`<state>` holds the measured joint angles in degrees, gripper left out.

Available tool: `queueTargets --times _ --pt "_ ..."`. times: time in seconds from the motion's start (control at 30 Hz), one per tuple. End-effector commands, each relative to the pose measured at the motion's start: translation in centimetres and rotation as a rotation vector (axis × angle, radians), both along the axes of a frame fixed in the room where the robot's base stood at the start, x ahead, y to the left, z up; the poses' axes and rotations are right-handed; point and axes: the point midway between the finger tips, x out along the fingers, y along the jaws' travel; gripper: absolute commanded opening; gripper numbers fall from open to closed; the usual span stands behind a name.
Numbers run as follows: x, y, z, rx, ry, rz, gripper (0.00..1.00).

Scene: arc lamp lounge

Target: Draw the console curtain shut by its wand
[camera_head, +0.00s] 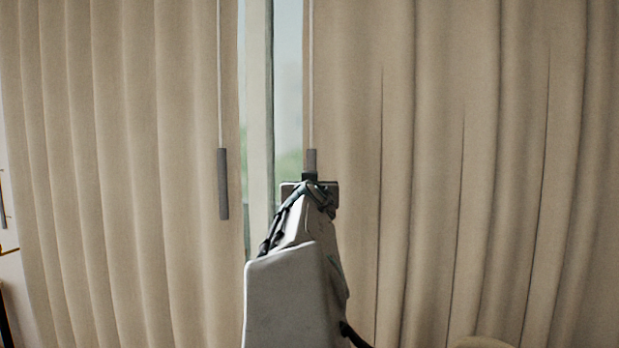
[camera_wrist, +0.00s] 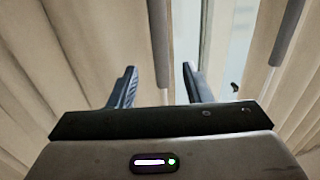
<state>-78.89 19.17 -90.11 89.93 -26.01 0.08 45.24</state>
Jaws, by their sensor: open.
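Two beige curtains hang side by side with a narrow gap of window between them. The left curtain (camera_head: 130,150) has a thin wand with a grey handle (camera_head: 223,185) at its inner edge. The right curtain (camera_head: 450,150) has a similar wand (camera_head: 311,158) at its inner edge, its lower part hidden behind my gripper (camera_head: 310,180). In the wrist view, which looks inverted, my gripper (camera_wrist: 160,85) is open. A grey wand handle (camera_wrist: 159,40) appears between its fingers, with space on both sides. The other wand (camera_wrist: 288,32) is off to the right there.
Window glass (camera_head: 288,80) and a pale upright frame (camera_head: 259,130) show in the gap between the curtains. A pale rounded object (camera_head: 484,342) shows at the bottom edge, right of my arm. Dark and pale things at the far left edge are cut off.

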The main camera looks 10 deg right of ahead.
Motion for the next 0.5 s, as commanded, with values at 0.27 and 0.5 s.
queueTargets --times 0.27,0.5 --pt "1.9 -0.5 0.3 -0.003 0.001 -0.004 0.44" --pt "3.7 -0.8 0.4 -0.004 0.001 -0.004 0.44"
